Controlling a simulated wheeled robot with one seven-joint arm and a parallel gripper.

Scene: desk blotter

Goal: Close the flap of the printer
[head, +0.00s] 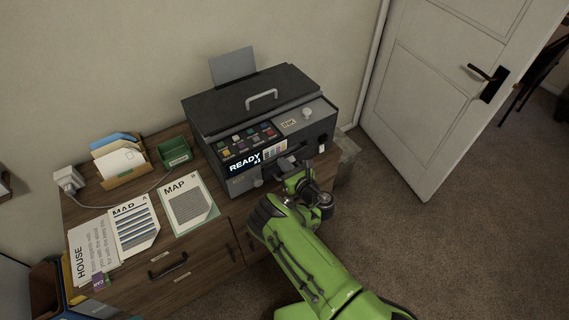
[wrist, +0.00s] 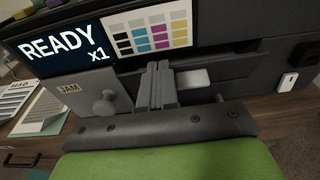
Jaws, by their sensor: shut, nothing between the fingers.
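The dark grey printer (head: 225,100) stands on the desk against the wall, and its screen reads READY. Its large top lid with a handle lies down. A grey panel marked JAM (wrist: 75,95), with a round knob, is on its front at the left in the wrist view. I cannot tell whether this panel is flush or ajar. A panel marked INK (head: 288,124) is on the right of the top. My gripper (head: 287,162) is at the printer's front, below the screen. In the wrist view its shut, empty fingers (wrist: 160,68) point at the front, right of the JAM panel, beside a pale tab.
Printed sheets (head: 187,204), a card holder (head: 122,160) and a green box (head: 175,152) are on the desk left of the printer. A small bin (head: 347,158) stands at the right. A white door (head: 440,90) and open carpet lie further right.

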